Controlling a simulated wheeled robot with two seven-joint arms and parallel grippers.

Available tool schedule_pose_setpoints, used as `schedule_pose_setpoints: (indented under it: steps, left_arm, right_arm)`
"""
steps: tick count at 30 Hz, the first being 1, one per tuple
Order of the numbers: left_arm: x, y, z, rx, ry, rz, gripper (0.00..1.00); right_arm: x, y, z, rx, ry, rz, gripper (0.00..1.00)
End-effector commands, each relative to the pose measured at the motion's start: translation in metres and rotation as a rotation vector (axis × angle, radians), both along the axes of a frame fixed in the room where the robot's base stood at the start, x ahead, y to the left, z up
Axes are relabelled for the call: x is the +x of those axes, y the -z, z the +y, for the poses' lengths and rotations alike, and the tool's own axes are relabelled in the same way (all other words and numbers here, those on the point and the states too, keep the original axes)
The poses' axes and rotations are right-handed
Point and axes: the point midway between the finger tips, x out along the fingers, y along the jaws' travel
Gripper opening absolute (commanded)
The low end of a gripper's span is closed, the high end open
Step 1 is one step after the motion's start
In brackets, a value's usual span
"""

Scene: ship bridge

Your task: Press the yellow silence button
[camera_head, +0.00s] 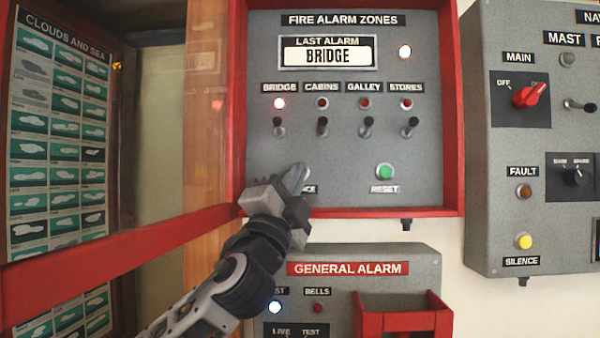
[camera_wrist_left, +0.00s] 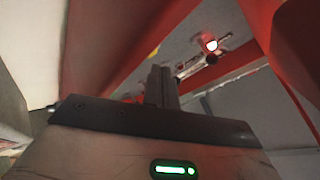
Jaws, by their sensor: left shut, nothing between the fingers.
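My left gripper (camera_head: 297,176) is shut and empty, its tips at the lower left of the grey fire alarm panel (camera_head: 340,195). It covers most of a spot above a label ending in "CE", left of the green reset button (camera_head: 385,172). In the left wrist view the closed fingers (camera_wrist_left: 161,86) point at the panel, with a small yellow patch (camera_wrist_left: 153,52) just beyond them. I cannot tell whether the tips touch anything. Another yellow button (camera_head: 524,242), labelled SILENCE, is on the right-hand grey panel (camera_head: 490,200). My right gripper is not in view.
A red frame (camera_head: 452,120) surrounds the fire alarm panel, and its open red-edged door (camera_head: 120,245) extends left, below my left gripper. Several toggle switches (camera_head: 322,126) sit above the gripper. The general alarm box (camera_head: 395,258) with a red guard (camera_head: 402,320) is below.

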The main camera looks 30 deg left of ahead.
Motion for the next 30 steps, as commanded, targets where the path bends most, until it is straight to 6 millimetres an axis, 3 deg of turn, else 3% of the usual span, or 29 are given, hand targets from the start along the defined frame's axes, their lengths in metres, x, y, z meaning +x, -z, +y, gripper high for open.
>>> schedule_pose_setpoints:
  steps: [30]
  left_arm:
    - [0.01,-0.001,0.008,-0.002,-0.004,-0.002,0.0]
  right_arm:
    - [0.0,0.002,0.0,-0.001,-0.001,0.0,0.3]
